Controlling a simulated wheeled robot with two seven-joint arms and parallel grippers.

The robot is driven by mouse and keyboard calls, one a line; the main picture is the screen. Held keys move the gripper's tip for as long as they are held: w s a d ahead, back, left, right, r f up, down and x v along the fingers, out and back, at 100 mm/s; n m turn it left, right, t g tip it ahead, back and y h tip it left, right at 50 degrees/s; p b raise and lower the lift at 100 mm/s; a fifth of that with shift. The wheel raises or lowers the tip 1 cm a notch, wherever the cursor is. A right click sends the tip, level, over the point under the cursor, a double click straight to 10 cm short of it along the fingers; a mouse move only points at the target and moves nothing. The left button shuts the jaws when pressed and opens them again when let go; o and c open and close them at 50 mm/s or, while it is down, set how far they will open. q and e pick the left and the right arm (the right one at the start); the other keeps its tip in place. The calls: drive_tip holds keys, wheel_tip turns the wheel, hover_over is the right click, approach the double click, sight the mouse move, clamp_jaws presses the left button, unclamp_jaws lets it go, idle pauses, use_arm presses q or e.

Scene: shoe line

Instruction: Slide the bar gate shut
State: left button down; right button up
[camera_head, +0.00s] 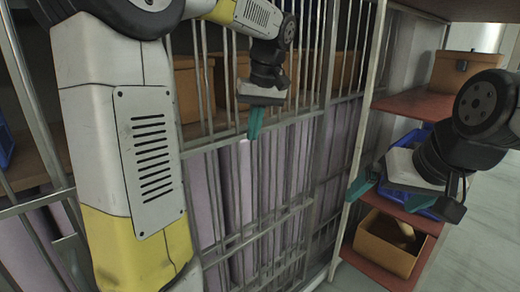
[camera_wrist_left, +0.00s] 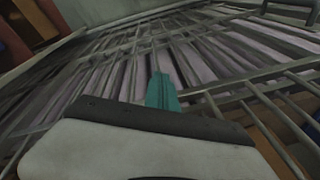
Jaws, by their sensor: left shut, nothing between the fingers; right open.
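The bar gate (camera_head: 290,119) is a grey metal lattice of upright bars and cross rails, running across the middle of the head view. Pale lilac panels show behind its bars. My left gripper (camera_head: 254,123) is shut and empty, its teal fingers pointing down in front of the bars near an upper cross rail. In the left wrist view, the left fingers (camera_wrist_left: 162,92) are together over the gate's bars (camera_wrist_left: 255,75); I cannot tell whether they touch. My right gripper (camera_head: 388,195) is open and empty at the right, beside the gate's right-hand post. My left arm hides part of the bars.
Right of the bars stands a rack with red-brown shelves (camera_head: 412,103). It holds an orange-brown box (camera_head: 462,70) higher up, a blue crate (camera_head: 420,137) partly behind my right gripper, and an open brown box (camera_head: 388,245) low down. Grey floor (camera_head: 478,245) is clear at far right.

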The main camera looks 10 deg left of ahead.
use_arm(q)
drive_tip(key=w+d+n+g+y, duration=0.1)
drive_tip(key=w+d+n+y, duration=0.4)
drive_tip(key=w, duration=0.4)
drive_tip(key=s+x, duration=0.2)
drive_tip(key=x, duration=0.9)
drive_tip(key=shift+s+a+m, duration=0.3)
drive_tip(key=shift+a, duration=0.25)
drive_tip(key=shift+s, duration=0.1)
